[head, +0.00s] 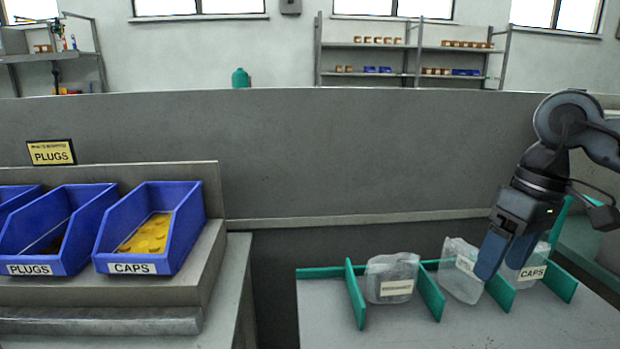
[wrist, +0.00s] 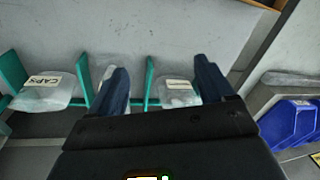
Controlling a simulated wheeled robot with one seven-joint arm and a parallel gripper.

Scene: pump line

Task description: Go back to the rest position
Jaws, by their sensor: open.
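My gripper (head: 499,268) hangs over the right part of the divided table in the head view, its fingers pointing down. It is open, and in the wrist view the fingers (wrist: 160,68) stand apart with no object held between them. In the head view the fingers partly cover the middle bag (head: 456,284) and the bag labelled CAPS (head: 518,279). Whether they touch either bag cannot be told. Another clear bag (head: 391,266) with an unreadable label stands in the left compartment.
Green dividers (head: 430,291) separate the bags on the grey table (head: 340,328). Left are a blue CAPS bin (head: 186,232) with yellow parts and a blue PLUGS bin (head: 84,241), below a PLUGS sign (head: 51,152). A grey partition (head: 370,150) runs behind; the table's front left is bare.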

